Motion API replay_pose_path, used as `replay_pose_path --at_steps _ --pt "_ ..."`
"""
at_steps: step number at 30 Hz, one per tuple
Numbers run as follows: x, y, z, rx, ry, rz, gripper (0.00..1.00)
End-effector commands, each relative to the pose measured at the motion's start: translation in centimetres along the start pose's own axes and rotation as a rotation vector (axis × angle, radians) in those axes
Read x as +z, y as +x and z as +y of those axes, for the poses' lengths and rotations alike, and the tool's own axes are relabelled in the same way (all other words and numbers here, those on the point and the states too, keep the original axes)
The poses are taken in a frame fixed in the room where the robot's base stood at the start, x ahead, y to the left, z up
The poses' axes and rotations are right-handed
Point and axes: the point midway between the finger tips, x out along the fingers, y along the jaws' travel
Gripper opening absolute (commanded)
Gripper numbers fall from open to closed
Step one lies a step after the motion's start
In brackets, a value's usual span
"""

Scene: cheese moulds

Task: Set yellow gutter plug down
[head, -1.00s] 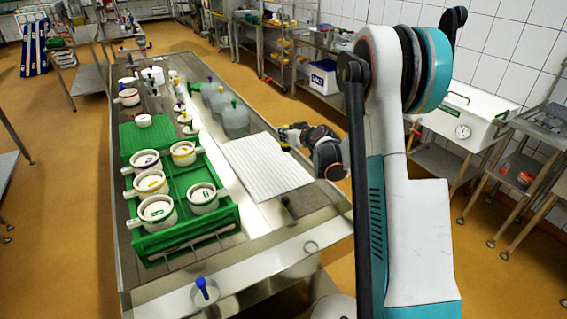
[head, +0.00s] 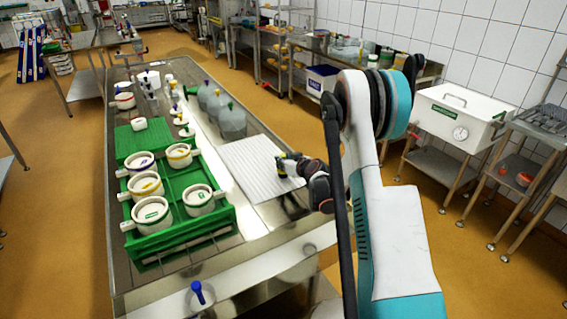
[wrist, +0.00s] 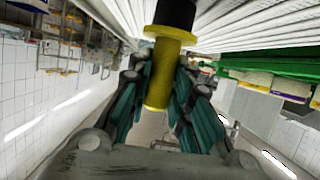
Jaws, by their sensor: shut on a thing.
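The yellow gutter plug (wrist: 162,75) is between the teal fingers of my gripper (wrist: 160,95) in the wrist view. It has a yellow shaft, a wider yellow collar and a black end. The black end points toward the white ribbed board (wrist: 95,15). In the head view my gripper (head: 287,164) is shut on the plug at the right part of the board (head: 250,165). I cannot tell whether the plug touches the board.
Left of the board is a green crate (head: 150,252) with several white moulds. Cloudy bottles (head: 232,122) stand behind the board. Bare metal table (head: 250,250) lies in front of the board.

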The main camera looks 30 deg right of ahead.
Motion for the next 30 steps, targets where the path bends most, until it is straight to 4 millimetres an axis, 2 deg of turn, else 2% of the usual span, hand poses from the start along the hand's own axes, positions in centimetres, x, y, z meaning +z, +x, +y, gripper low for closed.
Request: replay_pose_path --at_steps 6,7,9,10,22,26,30 --pt "0.2 0.1 0.0 0.0 0.0 0.0 0.0" --pt "0.2 0.1 0.0 0.0 0.0 0.0 0.22" --pt "0.2 0.1 0.0 0.0 0.0 0.0 0.38" --pt "0.2 0.1 0.0 0.0 0.0 0.0 0.39" --pt "-0.2 -0.1 0.0 0.0 0.0 0.0 0.39" --pt "-0.2 -1.8 0.1 0.001 0.0 0.0 0.39" --pt "-0.2 -4.7 0.1 0.002 0.002 0.0 0.39"
